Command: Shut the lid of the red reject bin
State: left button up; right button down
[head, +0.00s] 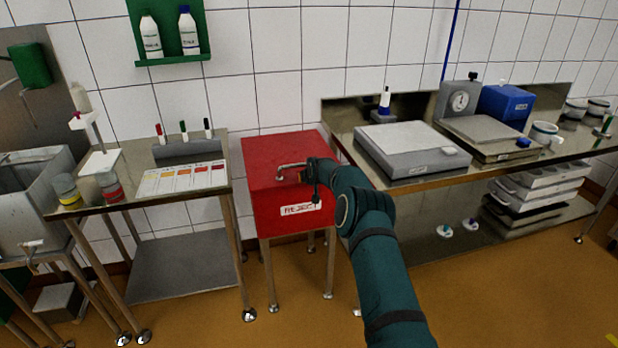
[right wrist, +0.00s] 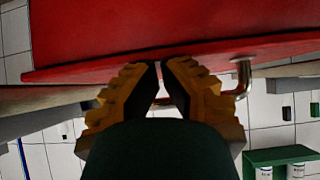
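The red reject bin (head: 290,222) stands on metal legs against the tiled wall, with a white REJECT label on its front. Its red lid (head: 275,150) lies over the top and looks flat in the head view; no open gap shows. A bent metal handle (head: 283,168) sits on the lid and also shows in the right wrist view (right wrist: 243,75), partly behind a finger. My right gripper (head: 304,174) is at the handle, low over the lid. In the right wrist view its fingers (right wrist: 161,68) are drawn together, with nothing visibly held between them. My left gripper is out of view.
A steel table (head: 215,195) with a colour chart and markers stands left of the bin. A steel bench (head: 345,115) with scales and a blue box stands to the right. A green bottle shelf (head: 170,60) hangs on the wall above.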

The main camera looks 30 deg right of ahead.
jog(key=shift+s+a+f, duration=0.1)
jog(key=shift+s+f, duration=0.2)
jog(key=shift+f, duration=0.55)
jog(key=shift+r, duration=0.1)
notch_tip(320, 180, up, 5)
jog(key=p, duration=0.1)
jog(key=s+a+f+p, duration=0.1)
jog(key=s+a+f, duration=0.1)
jog(key=s, duration=0.6)
jog(key=shift+s+a+f, duration=0.25)
jog(key=shift+a+f, duration=0.1)
jog(key=shift+f, duration=0.05)
